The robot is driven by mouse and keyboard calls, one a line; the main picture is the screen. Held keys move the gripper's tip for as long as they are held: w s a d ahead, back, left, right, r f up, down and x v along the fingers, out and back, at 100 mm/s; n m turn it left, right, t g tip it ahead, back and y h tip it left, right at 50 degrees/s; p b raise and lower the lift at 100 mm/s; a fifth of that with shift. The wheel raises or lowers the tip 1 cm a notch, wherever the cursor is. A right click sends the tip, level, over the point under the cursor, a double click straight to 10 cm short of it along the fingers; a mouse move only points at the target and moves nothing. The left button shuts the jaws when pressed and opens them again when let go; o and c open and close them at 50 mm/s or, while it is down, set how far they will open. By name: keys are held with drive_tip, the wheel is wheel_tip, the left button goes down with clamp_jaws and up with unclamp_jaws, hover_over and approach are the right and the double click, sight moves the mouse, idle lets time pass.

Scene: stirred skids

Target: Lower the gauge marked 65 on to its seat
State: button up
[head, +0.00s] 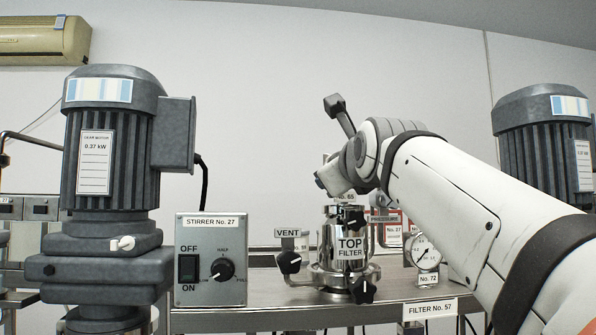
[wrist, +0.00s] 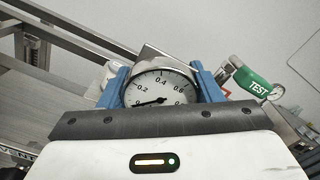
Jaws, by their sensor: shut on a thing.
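My gripper (wrist: 160,74) is shut on a round gauge (wrist: 160,90) with a white dial in the wrist view. One blue finger is on each side of its case, and the needle is near zero. In the head view my wrist is above the steel top filter (head: 350,262), and the gripper and gauge are mostly hidden. A partly covered label ending in 65 (head: 346,197) shows just below the wrist. The gauge's lower end and the seat are hidden, so I cannot tell whether they touch.
A vent valve (head: 289,262) stands left of the filter. Another gauge (head: 427,254), tagged No. 72, stands to its right. The stirrer box (head: 211,259) and a gear motor (head: 108,150) are at left.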

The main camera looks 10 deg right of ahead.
drive_tip(key=shift+f+b, duration=0.3)
drive_tip(key=shift+f, duration=0.1)
idle(0.4)
drive_tip(key=o, duration=1.1)
drive_tip(key=shift+s+b, duration=1.4)
drive_tip(key=shift+s, duration=2.55)
